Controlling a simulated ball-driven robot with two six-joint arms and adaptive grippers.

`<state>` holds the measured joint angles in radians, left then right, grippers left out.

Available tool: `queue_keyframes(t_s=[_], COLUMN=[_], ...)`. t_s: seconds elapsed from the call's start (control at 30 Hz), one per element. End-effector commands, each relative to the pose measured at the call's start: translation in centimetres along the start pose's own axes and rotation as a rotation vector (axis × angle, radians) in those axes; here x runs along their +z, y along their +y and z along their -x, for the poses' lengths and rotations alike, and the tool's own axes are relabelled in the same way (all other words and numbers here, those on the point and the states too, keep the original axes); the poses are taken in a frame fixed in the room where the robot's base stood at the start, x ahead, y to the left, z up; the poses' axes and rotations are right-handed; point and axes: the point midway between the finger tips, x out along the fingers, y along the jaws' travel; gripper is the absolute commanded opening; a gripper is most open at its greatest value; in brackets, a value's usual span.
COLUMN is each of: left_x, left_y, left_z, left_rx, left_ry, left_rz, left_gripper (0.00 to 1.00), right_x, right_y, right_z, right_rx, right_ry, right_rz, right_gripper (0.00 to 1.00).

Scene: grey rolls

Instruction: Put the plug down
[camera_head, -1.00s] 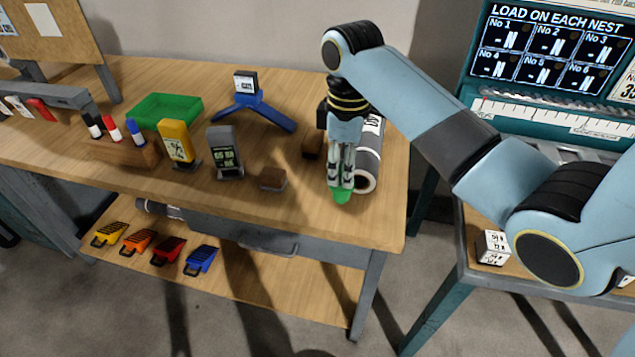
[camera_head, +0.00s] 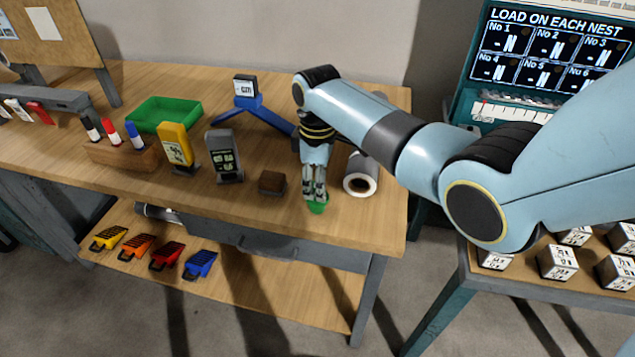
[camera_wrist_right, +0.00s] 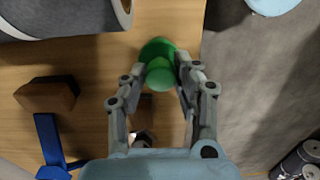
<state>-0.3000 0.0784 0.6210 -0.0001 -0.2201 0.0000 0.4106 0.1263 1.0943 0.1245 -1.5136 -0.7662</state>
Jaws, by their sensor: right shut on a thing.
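The plug (camera_head: 317,208) is a small green piece at the tips of my right gripper (camera_head: 314,194). In the right wrist view the green plug (camera_wrist_right: 159,64) sits between the two fingertips of the right gripper (camera_wrist_right: 161,78), which is shut on it. The plug is low over the front right part of the wooden workbench (camera_head: 240,212). I cannot tell whether it touches the top. My left gripper is not in view.
A grey device (camera_head: 224,158), a yellow device (camera_head: 176,146), a green tray (camera_head: 165,113) and a blue stand (camera_head: 254,112) are further left. The bench's front edge is close.

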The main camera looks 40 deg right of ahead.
Motion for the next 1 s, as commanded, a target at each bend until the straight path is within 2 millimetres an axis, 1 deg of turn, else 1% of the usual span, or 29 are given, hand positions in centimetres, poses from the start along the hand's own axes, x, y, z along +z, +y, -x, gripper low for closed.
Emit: queue_keyframes(t_s=[0.03, 0.07, 0.2, 0.47, 0.57, 0.67, 0.9, 1.0], left_x=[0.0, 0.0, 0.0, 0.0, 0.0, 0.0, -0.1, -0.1], left_y=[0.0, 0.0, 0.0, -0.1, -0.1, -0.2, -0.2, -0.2], left_z=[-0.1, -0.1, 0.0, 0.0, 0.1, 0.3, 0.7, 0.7], left_rx=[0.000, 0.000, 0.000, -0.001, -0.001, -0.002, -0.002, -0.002], left_ry=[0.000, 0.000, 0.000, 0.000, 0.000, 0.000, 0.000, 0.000], left_rz=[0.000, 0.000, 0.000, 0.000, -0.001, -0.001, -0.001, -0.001], left_gripper=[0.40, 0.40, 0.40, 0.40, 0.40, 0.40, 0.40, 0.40], right_x=[0.0, 0.0, 0.0, 0.0, 0.0, -0.1, -0.1, 0.0], right_y=[0.0, 0.0, 0.0, 0.0, 0.0, 0.1, 0.1, 0.1], right_z=[-0.1, -0.1, -0.1, 0.0, 0.6, 2.2, 7.6, 9.5], right_rx=[0.000, 0.000, -0.001, -0.001, 0.001, 0.002, 0.003, 0.003], right_ry=[0.000, 0.000, 0.000, 0.000, 0.001, 0.003, 0.004, 0.003], right_rz=[0.000, 0.000, 0.000, 0.000, 0.000, 0.000, 0.000, 0.000], right_gripper=[0.09, 0.33, 0.52, 0.52, 0.52, 0.52, 0.52, 0.52])
